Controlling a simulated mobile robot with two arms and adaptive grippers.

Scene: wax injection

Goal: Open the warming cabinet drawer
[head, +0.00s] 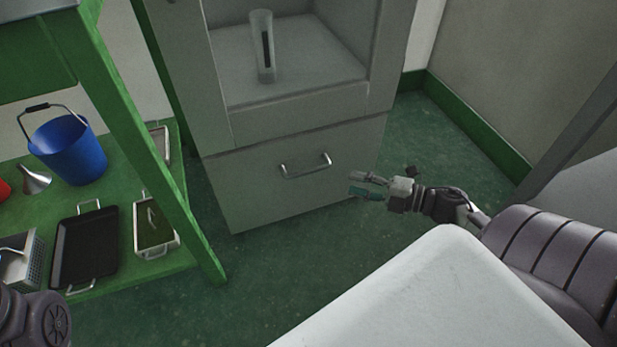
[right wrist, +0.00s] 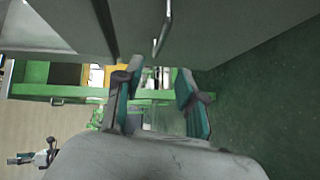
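The warming cabinet (head: 225,125) is grey and stands in the middle of the head view. Its lower drawer (head: 255,190) looks closed and has a metal bar handle (head: 306,165). My right gripper (head: 356,184) is to the right of the handle, apart from it, with its fingers pointing left. In the right wrist view its two fingers (right wrist: 158,88) are spread with nothing between them, and the handle (right wrist: 163,30) shows above and beyond the fingertips. My left gripper is not in view; only part of my left arm shows at the lower left corner.
A clear container (head: 262,45) stands in the open compartment above the drawer. A green shelf (head: 170,262) at the left holds a blue bucket (head: 68,150), a black tray (head: 88,245) and a metal tray (head: 155,225). Green floor (head: 270,265) before the drawer is clear.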

